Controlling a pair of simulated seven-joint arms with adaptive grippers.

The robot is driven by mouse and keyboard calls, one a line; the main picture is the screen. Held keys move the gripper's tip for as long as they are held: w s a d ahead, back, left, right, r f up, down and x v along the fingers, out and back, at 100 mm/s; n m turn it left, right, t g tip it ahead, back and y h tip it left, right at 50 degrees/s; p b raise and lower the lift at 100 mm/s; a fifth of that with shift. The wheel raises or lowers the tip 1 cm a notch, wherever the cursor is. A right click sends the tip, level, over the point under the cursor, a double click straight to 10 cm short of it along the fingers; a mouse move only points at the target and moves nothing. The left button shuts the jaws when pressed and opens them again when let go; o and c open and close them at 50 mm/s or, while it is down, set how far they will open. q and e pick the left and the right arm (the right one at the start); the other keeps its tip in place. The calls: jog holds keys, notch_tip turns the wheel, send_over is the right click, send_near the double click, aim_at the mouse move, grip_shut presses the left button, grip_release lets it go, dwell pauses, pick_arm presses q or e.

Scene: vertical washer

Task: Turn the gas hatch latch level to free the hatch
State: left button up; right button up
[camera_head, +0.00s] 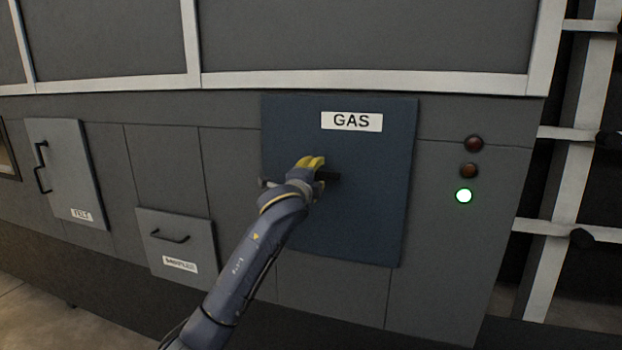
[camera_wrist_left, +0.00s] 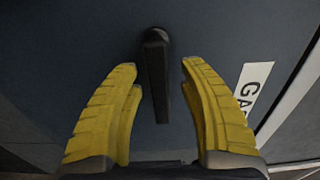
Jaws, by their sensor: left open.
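The gas hatch (camera_head: 375,215) is a dark blue panel with a white GAS label, and it sits flat in the grey wall. Its latch (camera_wrist_left: 156,80) is a black bar with a round pivot at one end. In the head view the bar's free end (camera_head: 329,176) points right, roughly level, and my gripper hides the rest. My left gripper (camera_head: 311,162) is at the latch. In the left wrist view its yellow fingers (camera_wrist_left: 159,66) are open, one on each side of the bar, with visible gaps. My right gripper is not in view.
A small grey door (camera_head: 175,240) with a handle is at lower left, and a taller one (camera_head: 65,165) is further left. A pale frame (camera_head: 565,180) stands at far right.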

pick_arm(q)
jog(key=v, duration=1.1)
jog(key=shift+s+a, duration=0.2)
jog(key=shift+s, duration=0.2)
